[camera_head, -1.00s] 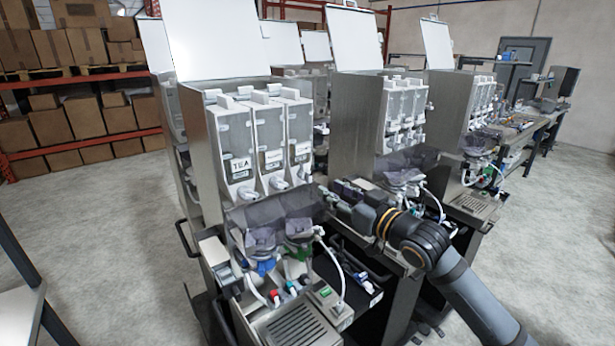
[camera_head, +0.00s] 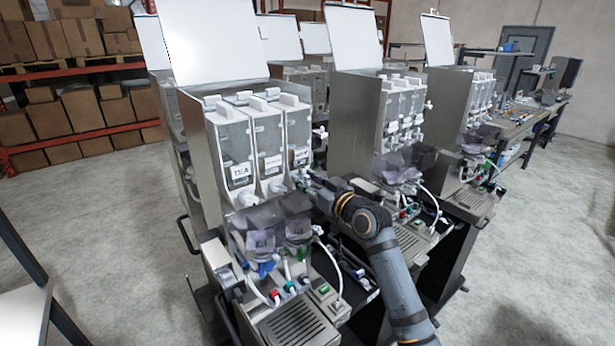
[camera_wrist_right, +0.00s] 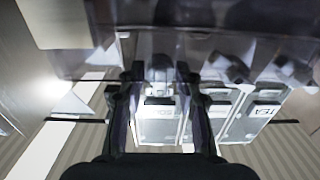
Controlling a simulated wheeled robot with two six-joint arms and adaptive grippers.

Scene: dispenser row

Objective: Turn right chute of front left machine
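The front left machine (camera_head: 200,150) stands with its lid up. It has three clear canisters in a row, and the right canister (camera_head: 297,130) is at the row's right end. The right chute is under it, mostly hidden in the head view by my right gripper (camera_head: 308,182). In the right wrist view, which shows the canisters upside down, a pale chute (camera_wrist_right: 160,72) lies between the two fingers of my right gripper (camera_wrist_right: 159,85). The fingers are apart on either side of it; contact cannot be told. The left gripper is not in view.
Mixing bowls (camera_head: 262,240) and a drip tray (camera_head: 295,325) are below the canisters. A second machine (camera_head: 355,120) stands close on the right, with my right arm in front of it. Shelves of boxes (camera_head: 85,110) are at the back left.

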